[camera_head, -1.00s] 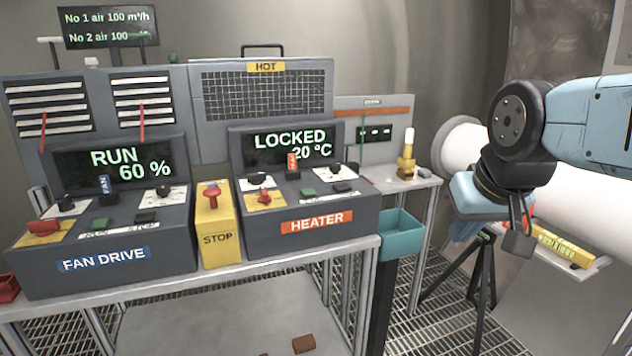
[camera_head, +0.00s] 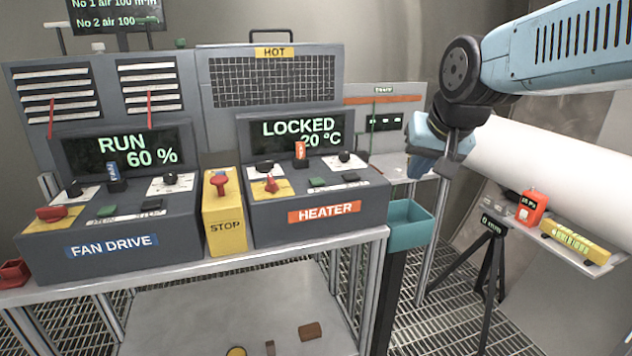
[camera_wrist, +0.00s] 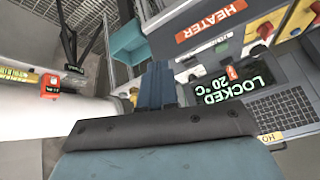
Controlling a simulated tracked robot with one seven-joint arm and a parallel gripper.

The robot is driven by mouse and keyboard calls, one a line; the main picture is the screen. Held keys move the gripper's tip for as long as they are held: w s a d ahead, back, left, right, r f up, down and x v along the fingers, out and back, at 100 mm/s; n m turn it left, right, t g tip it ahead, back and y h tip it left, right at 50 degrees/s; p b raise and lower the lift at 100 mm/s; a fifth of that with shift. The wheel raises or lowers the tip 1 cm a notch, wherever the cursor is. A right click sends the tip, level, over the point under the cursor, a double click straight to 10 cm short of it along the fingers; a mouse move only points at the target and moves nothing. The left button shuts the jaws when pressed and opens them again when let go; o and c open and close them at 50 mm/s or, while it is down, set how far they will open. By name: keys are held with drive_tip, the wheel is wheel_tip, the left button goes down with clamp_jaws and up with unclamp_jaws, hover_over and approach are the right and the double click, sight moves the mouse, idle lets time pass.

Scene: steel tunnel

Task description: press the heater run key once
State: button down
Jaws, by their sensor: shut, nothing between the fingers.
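The heater console (camera_head: 315,200) is a dark grey box with an orange HEATER label; its display (camera_head: 296,138) reads LOCKED, 20 °C. On its sloped top are a green key (camera_head: 317,182), a black key (camera_head: 350,177), a red knob on a yellow plate (camera_head: 271,185), an orange-tagged key switch (camera_head: 300,152) and two black knobs. Key lettering is too small to read. My gripper (camera_head: 446,160) is shut and empty, right of the console and apart from it. In the wrist view, its blue fingers (camera_wrist: 156,86) point toward the console side; the HEATER label (camera_wrist: 211,20) shows beyond.
A yellow STOP box (camera_head: 224,222) with a red button adjoins the heater console's left. The fan drive console (camera_head: 110,245) reads RUN 60 %. A white pipe (camera_head: 555,170) and a shelf with a red meter (camera_head: 532,207) lie right.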

drive_tip(key=w+a+m+y, duration=0.1)
drive_tip(key=w+a, duration=0.3)
drive_tip(key=w, duration=0.2)
drive_tip(key=w+a+m, duration=0.1)
drive_tip(key=w+a, duration=0.3)
drive_tip(key=w, duration=0.3)
drive_tip(key=m+t+y, duration=0.1)
drive_tip(key=t, duration=0.1)
hover_over(318, 181)
drive_tip(key=shift+f, duration=0.3)
drive_tip(key=shift+d, duration=0.1)
drive_tip(key=shift+f, duration=4.4)
drive_tip(key=shift+f, duration=0.15)
drive_tip(key=shift+f, duration=0.2)
drive_tip(key=shift+f, duration=0.45)
drive_tip(key=shift+r, duration=0.9)
